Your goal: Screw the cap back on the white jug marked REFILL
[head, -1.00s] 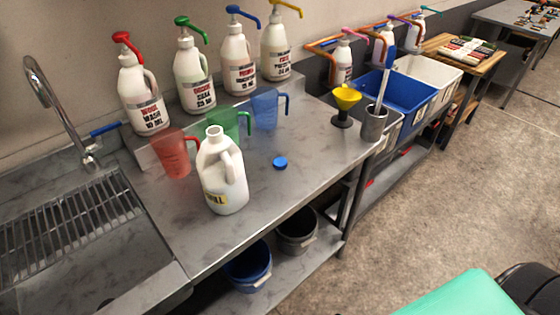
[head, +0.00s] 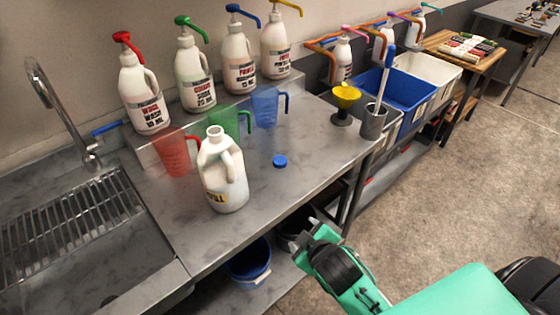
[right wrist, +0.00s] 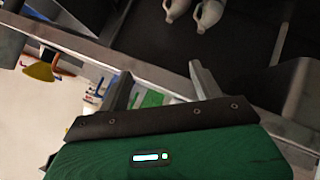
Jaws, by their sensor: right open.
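The white jug (head: 229,186) stands upright on the steel counter, its open neck bare and a yellow label partly showing low on its side. A small blue cap (head: 280,161) lies on the counter to the right of the jug, apart from it. My right gripper (head: 306,235) is in front of the counter's front edge, below and to the right of the jug and cap. It is open and empty; its spread fingers also show in the right wrist view (right wrist: 160,82). My left gripper is not in view.
Red (head: 174,155), green (head: 225,121) and blue (head: 265,106) measuring jugs stand close behind the white jug. Pump bottles line the raised ledge at the back. A yellow funnel (head: 346,92) and a steel pot (head: 373,124) stand at the right end. Counter around the cap is clear.

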